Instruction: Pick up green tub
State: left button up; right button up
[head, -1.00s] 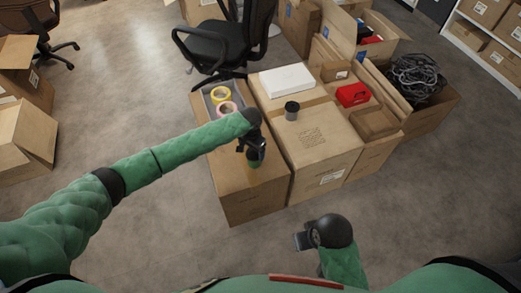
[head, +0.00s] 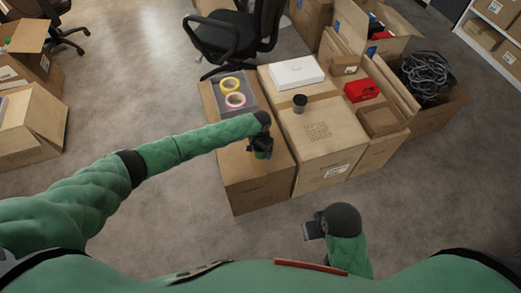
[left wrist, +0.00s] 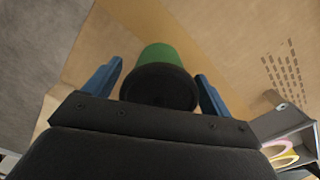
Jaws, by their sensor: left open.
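The green tub (left wrist: 160,55) with a dark round lid (left wrist: 159,87) shows in the left wrist view, between the two blue fingers of my left gripper (left wrist: 160,85). The fingers are apart, with a gap on both sides of the tub. In the head view my left gripper (head: 260,150) is over the near carton (head: 250,185) and hides most of the tub; a bit of green shows below the gripper. My right gripper (head: 314,230) is low at the front, over the floor, and its jaws are not clear.
A grey tray (head: 249,93) with a yellow tape roll (head: 230,84) and a pink one (head: 235,100) lies behind my left gripper. A red item (head: 361,91) lies further right.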

pick_arm(q)
jog(key=shift+r, duration=0.1)
jog(key=c, duration=1)
